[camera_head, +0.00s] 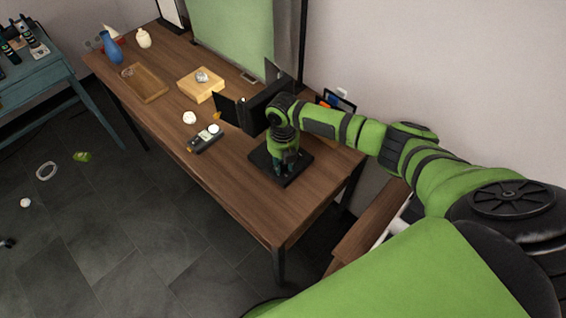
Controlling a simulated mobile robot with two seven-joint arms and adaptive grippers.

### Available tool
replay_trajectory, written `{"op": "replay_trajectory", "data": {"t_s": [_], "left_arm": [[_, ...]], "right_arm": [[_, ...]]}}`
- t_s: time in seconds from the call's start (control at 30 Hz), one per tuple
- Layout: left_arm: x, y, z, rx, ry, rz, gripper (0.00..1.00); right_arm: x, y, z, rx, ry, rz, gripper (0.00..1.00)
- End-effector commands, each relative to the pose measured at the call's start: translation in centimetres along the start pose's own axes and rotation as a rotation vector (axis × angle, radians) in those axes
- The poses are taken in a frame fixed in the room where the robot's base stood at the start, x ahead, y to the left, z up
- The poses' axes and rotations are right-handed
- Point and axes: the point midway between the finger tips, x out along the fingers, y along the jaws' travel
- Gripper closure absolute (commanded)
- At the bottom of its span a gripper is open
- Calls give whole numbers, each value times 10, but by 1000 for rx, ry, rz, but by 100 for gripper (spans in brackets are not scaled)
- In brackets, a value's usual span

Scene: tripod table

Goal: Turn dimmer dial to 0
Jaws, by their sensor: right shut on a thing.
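My right gripper (286,165) reaches down from the right over a flat black square base (262,164) near the right end of the wooden table. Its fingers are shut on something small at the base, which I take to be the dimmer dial. The dial and its setting are hidden by the fingers. A black panel light with open flaps (258,112) stands right behind the gripper, partly covered by my arm. My left gripper is not in view.
On the wooden table (225,190) are a grey handheld meter (204,139) with a white dome, a white ball (189,118), a light wooden block (201,88), a wooden tray (145,83) and a blue vase (111,47). The front right tabletop is clear.

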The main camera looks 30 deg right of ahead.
Motion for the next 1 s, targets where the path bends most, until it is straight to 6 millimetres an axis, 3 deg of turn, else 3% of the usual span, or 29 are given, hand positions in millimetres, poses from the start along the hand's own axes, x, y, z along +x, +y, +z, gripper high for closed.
{"op": "replay_trajectory", "data": {"t_s": [0.4, 1.0], "left_arm": [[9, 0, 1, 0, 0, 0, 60], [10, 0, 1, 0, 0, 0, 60]], "right_arm": [[1, 0, 0, -270, 0, -1, 100], [0, 0, 0, -347, 0, 0, 100]]}}
